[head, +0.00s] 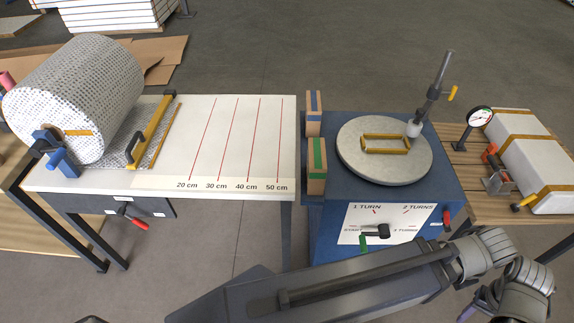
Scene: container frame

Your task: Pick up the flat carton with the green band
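The brown carton with the green band (317,160) stands at the left edge of the blue turntable machine (336,195), near its front corner. A similar carton with a blue band (314,110) stands behind it, with a gap between them. No gripper is near or touching either carton. One of my arms crosses the bottom of the head view and bends at its joints at the lower right, below the machine's front. Neither gripper's fingers can be seen.
A round grey turntable (360,178) with a yellow frame (386,144) and an upright post (432,92) stands right of the cartons. A white table (215,115) with a large wrapped roll (78,97) is at left. A wooden table (455,207) holds a wrapped box (535,155) at right.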

